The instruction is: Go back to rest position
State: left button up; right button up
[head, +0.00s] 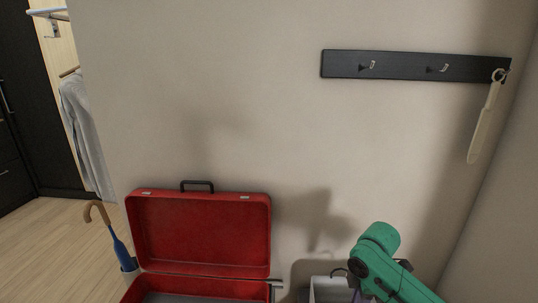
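A green arm link of mine, on the right side, bends at the bottom right of the head view. Its gripper is not visible; it is below the picture or hidden behind the link. My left arm and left gripper do not show in the head view. No held object can be seen.
An open red suitcase (203,233) stands against the wall. Left of it, a blue umbrella (121,252) stands in a light holder. A pale box (327,289) is partly hidden beside my arm. A dark hook rail (410,66) holds a hanging pale shoehorn (484,125).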

jog(key=s+a+f+m+t+y, duration=0.2)
jog(key=s+a+f+m, duration=0.35)
jog(key=a, duration=0.25)
jog(key=s+d+f+m+t+h, duration=0.1)
jog(key=s+d+f+m+h, duration=0.1)
jog(key=s+d+m, duration=0.8)
jog(key=s+f+g+p, duration=0.1)
jog(key=s+f+p, duration=0.1)
jog(key=f, duration=0.8)
jog(key=s+f+p, duration=0.2)
jog(key=f+p, duration=0.1)
jog(key=f, duration=0.7)
pick_arm(q)
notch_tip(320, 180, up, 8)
jog(key=p, duration=0.2)
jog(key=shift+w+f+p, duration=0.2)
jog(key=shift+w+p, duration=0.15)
pick_arm(e)
jog(key=s+d+f, duration=0.1)
jog(key=s+f, duration=0.3)
jog(key=s, duration=0.4)
jog(key=s+d+f+n+g, duration=0.1)
jog(key=s+f, duration=0.4)
jog(key=s, duration=0.2)
jog(key=shift+s, duration=0.4)
